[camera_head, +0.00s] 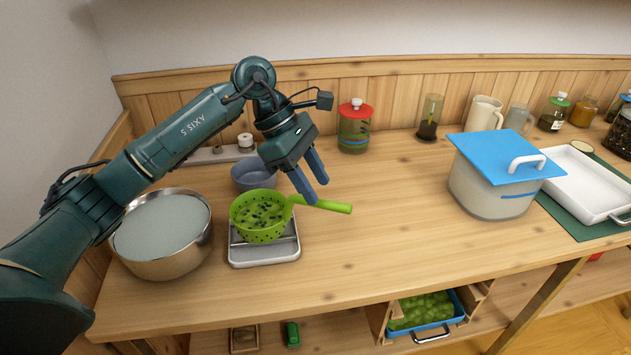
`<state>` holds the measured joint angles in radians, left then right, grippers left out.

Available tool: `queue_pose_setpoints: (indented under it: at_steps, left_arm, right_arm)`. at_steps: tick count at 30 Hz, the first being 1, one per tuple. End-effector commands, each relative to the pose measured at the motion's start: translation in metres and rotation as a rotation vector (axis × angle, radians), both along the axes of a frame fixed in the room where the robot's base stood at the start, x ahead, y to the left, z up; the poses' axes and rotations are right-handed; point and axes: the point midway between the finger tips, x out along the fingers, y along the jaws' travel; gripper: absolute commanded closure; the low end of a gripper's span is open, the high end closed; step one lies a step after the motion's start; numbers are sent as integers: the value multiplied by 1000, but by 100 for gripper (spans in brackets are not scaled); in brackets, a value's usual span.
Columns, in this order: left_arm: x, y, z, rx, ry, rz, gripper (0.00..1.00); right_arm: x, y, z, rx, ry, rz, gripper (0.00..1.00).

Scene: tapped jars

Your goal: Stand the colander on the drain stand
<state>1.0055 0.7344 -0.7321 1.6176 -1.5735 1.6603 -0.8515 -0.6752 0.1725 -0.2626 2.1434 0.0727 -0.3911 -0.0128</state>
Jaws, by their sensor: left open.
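The green colander (258,229) has dark bits inside and a long green handle pointing right. It appears upright over the drain stand (265,256), a low grey metal tray on the counter. The bowl covers the stand's back part, and I cannot tell for sure whether its underside touches it. My left gripper (316,193) is open at the handle, with its blue fingers pointing down and one tip overlapping the handle in the picture. I cannot tell whether the fingers touch it. My right gripper is not in view.
A steel pot (165,262) of pale liquid stands left of the stand, and a grey-blue bowl (253,178) just behind the colander. A red-lidded jar (354,132) stands at the back. A blue-lidded pot (492,188) is at right. The counter's middle is clear.

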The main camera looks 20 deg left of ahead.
Motion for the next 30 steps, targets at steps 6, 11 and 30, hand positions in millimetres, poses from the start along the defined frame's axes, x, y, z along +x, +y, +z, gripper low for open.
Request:
queue_pose_setpoints:
  at_steps: [6, 11, 30]
  left_arm:
    - [0, 5, 9, 0, -1, 1, 59]
    - [0, 8, 15, 0, 1, 1, 59]
    - [0, 19, 34, 0, 0, 0, 59]
  right_arm:
    - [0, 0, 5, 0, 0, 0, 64]
    - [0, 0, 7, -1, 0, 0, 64]
    - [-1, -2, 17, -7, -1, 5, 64]
